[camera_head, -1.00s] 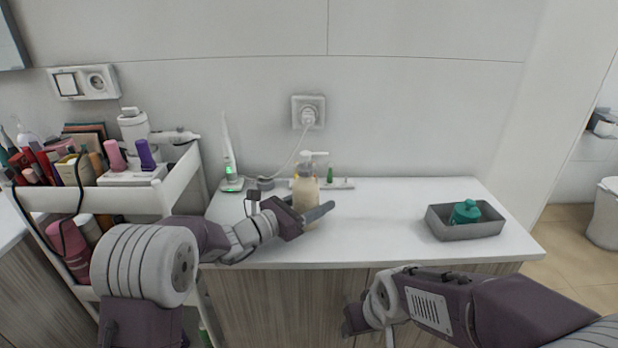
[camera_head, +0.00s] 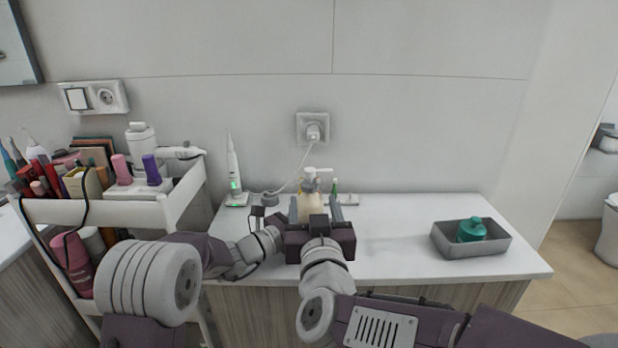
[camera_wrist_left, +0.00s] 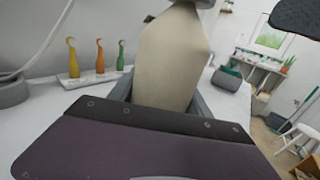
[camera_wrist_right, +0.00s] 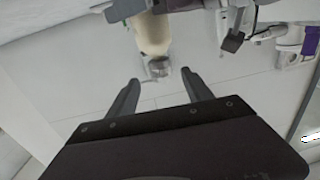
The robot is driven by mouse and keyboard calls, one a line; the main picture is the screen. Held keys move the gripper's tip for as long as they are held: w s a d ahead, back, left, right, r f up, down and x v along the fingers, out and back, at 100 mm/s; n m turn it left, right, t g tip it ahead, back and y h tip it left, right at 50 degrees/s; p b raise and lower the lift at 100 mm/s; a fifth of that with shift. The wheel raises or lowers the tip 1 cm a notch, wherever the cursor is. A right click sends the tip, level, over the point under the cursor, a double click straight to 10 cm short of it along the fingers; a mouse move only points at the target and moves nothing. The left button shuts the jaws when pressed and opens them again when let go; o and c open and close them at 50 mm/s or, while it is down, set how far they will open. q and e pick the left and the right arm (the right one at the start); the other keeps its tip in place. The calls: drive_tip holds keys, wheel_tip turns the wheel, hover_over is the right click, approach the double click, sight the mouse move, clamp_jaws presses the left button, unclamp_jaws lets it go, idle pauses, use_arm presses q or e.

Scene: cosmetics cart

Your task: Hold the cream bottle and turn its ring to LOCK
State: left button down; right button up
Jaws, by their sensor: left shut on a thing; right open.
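The cream bottle (camera_head: 308,206) stands on the white counter, with a white pump head (camera_head: 317,171) on top. My left gripper (camera_wrist_left: 165,95) is shut on the bottle's body, one finger on each side. In the right wrist view the bottle (camera_wrist_right: 153,35) shows with its neck and ring (camera_wrist_right: 158,66) pointing toward my right gripper. My right gripper (camera_wrist_right: 160,90) is open and empty, its fingertips close to the neck and apparently not touching it. Any marking on the ring is too small to read. In the head view my right gripper hides the bottle's lower part.
An electric toothbrush (camera_head: 234,175) stands at the left back, by a wall plug (camera_head: 313,131) and cable. The cart (camera_head: 110,211) is at the left. The counter between bottle and tray is clear.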

sight(310, 181)
drive_tip(key=w, duration=0.8)
drive_tip(key=w+a, duration=0.1)
drive_tip(key=w, duration=0.3)
clamp_jaws()
